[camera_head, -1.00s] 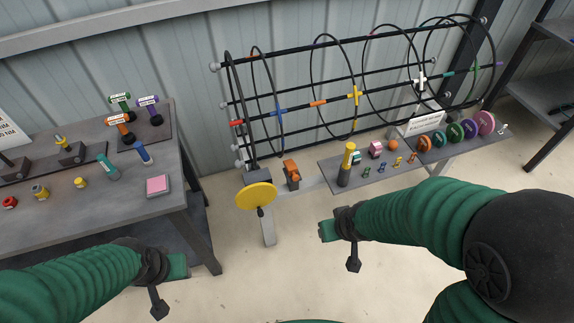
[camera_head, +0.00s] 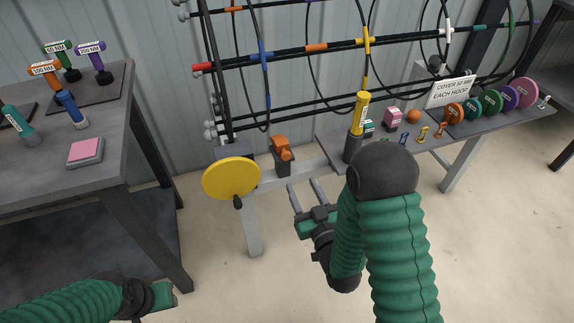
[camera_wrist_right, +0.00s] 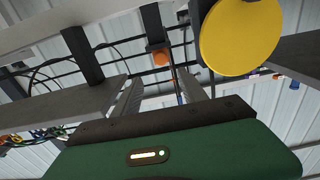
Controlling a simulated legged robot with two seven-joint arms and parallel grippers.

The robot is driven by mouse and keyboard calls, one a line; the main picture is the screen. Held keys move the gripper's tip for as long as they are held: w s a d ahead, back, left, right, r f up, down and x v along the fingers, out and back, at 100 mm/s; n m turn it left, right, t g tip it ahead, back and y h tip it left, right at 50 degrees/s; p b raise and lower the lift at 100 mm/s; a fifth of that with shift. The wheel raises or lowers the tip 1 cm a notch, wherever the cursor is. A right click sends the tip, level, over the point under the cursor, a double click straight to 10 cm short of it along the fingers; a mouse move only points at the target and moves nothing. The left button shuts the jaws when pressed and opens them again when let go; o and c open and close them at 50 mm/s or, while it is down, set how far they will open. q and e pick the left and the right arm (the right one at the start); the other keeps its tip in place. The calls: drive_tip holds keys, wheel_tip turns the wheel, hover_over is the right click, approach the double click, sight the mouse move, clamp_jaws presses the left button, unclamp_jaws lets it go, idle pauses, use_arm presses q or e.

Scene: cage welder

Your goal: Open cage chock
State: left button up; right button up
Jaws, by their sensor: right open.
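The chock, an orange lever block on a dark base (camera_head: 281,148), sits on the pale rail below the cage (camera_head: 318,47), right of the yellow disc (camera_head: 231,178). An orange part, apparently the same one, shows ahead of my fingers in the right wrist view (camera_wrist_right: 161,57). My right gripper (camera_head: 302,184) is open and empty, below and slightly right of the chock and apart from it. Its two fingers also show in the right wrist view (camera_wrist_right: 160,92). My left gripper (camera_head: 160,297) is low at the left, far from the chock; its fingers cannot be made out.
The yellow disc also shows close on the right in the right wrist view (camera_wrist_right: 240,36). A yellow-topped cylinder (camera_head: 358,115) stands right of the chock on a shelf with small parts and coloured discs. A tool table (camera_head: 105,175) is at the left.

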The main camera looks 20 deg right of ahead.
sight(287, 157)
drive_tip(key=w+b, duration=0.1)
drive_tip(key=w, duration=0.3)
drive_tip(key=w+b, duration=0.2)
drive_tip(key=w, duration=0.3)
drive_tip(key=w+b, duration=0.2)
drive_tip(key=w, duration=0.2)
drive_tip(key=shift+w+a+f, duration=0.15)
drive_tip(key=shift+w+a, duration=0.1)
drive_tip(key=shift+a, duration=0.1)
drive_tip(key=shift+w+a, duration=0.1)
drive_tip(key=shift+w, duration=0.15)
use_arm(q)
drive_tip(key=s+x, duration=0.1)
drive_tip(key=x, duration=0.6)
drive_tip(key=shift+s+a+f, duration=0.2)
drive_tip(key=shift+s+f, duration=0.1)
drive_tip(key=shift+f, duration=0.05)
use_arm(e)
drive_tip(key=shift+c, duration=0.3)
clamp_jaws()
